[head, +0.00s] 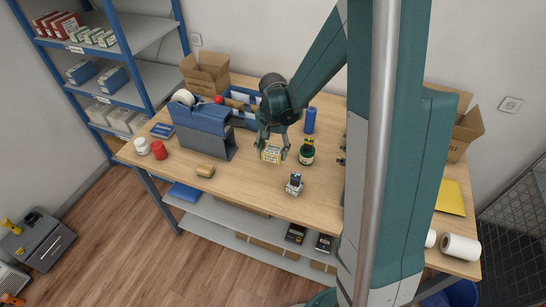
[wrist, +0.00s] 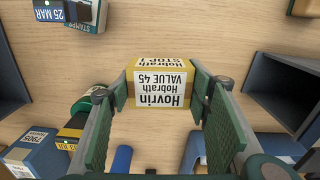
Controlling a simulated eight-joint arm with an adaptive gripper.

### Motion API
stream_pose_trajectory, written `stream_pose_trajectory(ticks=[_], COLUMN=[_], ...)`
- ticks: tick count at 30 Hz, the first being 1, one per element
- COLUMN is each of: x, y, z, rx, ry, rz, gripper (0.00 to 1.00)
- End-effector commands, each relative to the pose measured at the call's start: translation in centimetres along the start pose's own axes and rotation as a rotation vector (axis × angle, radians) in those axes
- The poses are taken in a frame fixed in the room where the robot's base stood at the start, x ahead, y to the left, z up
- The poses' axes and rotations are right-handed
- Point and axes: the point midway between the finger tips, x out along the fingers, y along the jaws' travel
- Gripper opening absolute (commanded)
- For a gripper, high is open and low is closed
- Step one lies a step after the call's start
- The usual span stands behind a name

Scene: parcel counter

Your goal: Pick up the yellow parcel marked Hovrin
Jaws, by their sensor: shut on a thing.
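The yellow parcel (wrist: 180,62) has white labels reading "Hovrin", "Hobrath" and "VALUE 45" in the wrist view. In the head view the parcel (head: 271,154) is at the middle of the wooden table (head: 250,192). My gripper (wrist: 163,80) has one finger on each side of the parcel and is shut on it. In the head view my gripper (head: 271,147) points down over the table. I cannot tell whether the parcel touches the tabletop.
A dark green jar (head: 306,153) stands close right of the parcel, with a blue cylinder (head: 310,120) behind it. A date stamp (head: 294,184) stands in front. A blue-grey machine (head: 204,128) and a small brown parcel (head: 205,171) are to the left. The front middle is mostly clear.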

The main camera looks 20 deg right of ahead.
Motion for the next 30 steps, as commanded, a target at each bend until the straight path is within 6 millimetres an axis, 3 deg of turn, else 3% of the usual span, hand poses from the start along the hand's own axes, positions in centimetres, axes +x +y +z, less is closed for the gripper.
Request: stream_pose_trajectory(ticks=[6,12,30], x=[-2.5,-3.8,-4.1], y=[0.0,0.0,0.0], z=[0.0,0.0,0.0], rx=[0.0,0.0,0.0], ry=[0.0,0.0,0.0], rz=[0.0,0.0,0.0], gripper=[0.34,0.34,0.34])
